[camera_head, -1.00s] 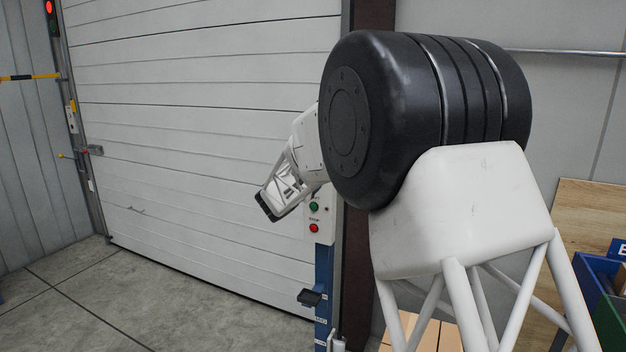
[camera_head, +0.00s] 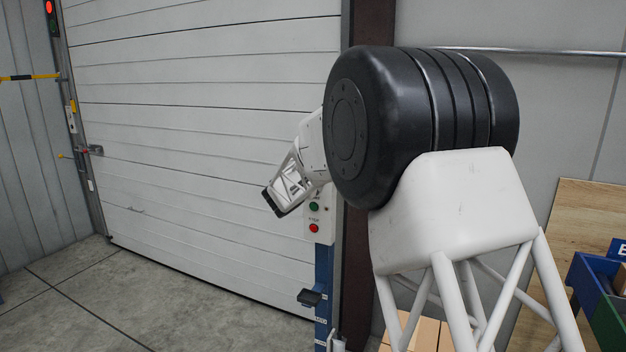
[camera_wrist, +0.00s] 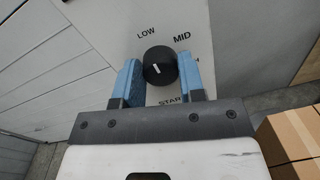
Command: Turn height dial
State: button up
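The height dial (camera_wrist: 160,66) is a round black knob with a short white mark on its face, in the wrist view. It sits on a pale panel (camera_wrist: 110,18) printed LOW, MID and a partly hidden label at right, with START below. My gripper (camera_wrist: 159,77) has its two blue fingers on either side of the dial, close against its left and right edges. I cannot tell whether they touch it. In the head view my arm hides the dial, and my fingers cannot be made out.
In the head view, a blue post (camera_head: 323,275) carries a green button (camera_head: 314,207) and a red button (camera_head: 314,228) just below my wrist. A white shutter door (camera_head: 200,130) fills the back. Cardboard boxes (camera_wrist: 290,135) stand at lower right in the wrist view.

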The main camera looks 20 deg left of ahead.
jog(key=shift+c, duration=0.6)
jog(key=shift+m, duration=0.4)
jog(key=m, duration=1.1)
jog(key=m+y, duration=0.1)
jog(key=m, duration=1)
jog(key=shift+d+f+g+y, duration=0.1)
jog(key=shift+d+g+y, duration=0.1)
jog(key=shift+g+y, duration=0.1)
